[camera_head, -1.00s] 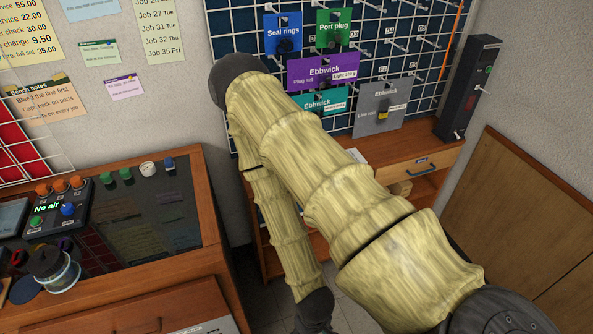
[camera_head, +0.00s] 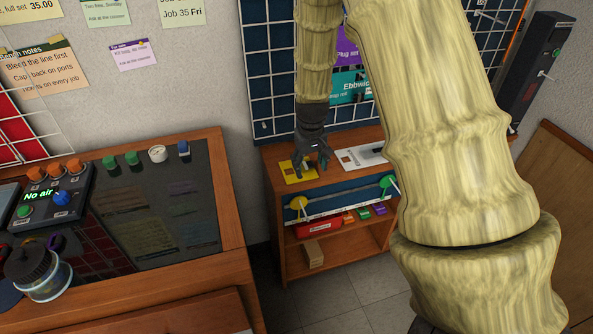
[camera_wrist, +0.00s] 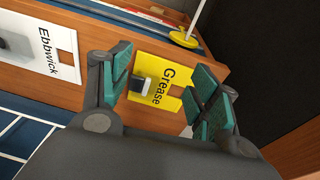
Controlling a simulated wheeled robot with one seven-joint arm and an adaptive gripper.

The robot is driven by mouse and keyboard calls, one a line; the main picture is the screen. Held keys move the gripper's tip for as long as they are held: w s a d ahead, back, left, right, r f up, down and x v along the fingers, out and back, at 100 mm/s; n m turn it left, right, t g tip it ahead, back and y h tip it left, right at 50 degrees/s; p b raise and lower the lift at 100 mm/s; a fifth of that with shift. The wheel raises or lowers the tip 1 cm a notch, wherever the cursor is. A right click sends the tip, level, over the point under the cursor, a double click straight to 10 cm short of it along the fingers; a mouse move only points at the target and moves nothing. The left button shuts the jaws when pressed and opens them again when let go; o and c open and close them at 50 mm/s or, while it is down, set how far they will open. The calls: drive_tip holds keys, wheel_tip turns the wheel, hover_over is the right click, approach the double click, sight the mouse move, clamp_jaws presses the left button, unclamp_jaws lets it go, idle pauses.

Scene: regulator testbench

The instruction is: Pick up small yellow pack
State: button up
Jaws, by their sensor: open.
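The small yellow pack (camera_head: 289,176) lies on top of a wooden cabinet, near its left end. In the wrist view it is a yellow card marked "Grease" (camera_wrist: 170,71), with a small dark and white piece on it. My gripper (camera_head: 313,171) points down over the pack and covers part of it in the head view. In the wrist view my gripper (camera_wrist: 163,88) is open and empty, with a teal-padded finger on each side of the pack. I cannot tell the remaining gap in height.
A white "Ebbwick" pack (camera_head: 352,160) lies to the right on the cabinet top (camera_head: 275,158). Pegs with a yellow disc (camera_head: 298,203) and a green disc (camera_head: 388,182) stick out at the cabinet's front. A pegboard (camera_head: 262,80) stands behind. A workbench (camera_head: 233,240) is at left.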

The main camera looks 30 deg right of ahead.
drive_tip(key=w+d+r+b, duration=0.1)
drive_tip(key=w+d+r, duration=0.1)
drive_tip(key=w+r, duration=0.3)
hover_over(306, 163)
drive_tip(key=shift+y, duration=0.3)
drive_tip(key=f, duration=0.4)
drive_tip(key=shift+s+a+f, duration=0.2)
drive_tip(key=shift+s, duration=0.05)
drive_tip(key=shift+t, duration=0.3)
drive_tip(key=shift+w+d+f+p, duration=0.15)
drive_tip(key=shift+f+p, duration=0.1)
drive_tip(key=shift+f, duration=1.15)
drive_tip(key=shift+w+d+f+p, duration=0.1)
drive_tip(key=shift+f+p, duration=0.15)
drive_tip(key=shift+f, duration=1.15)
drive_tip(key=shift+c, duration=0.4)
drive_tip(key=c, duration=1.1)
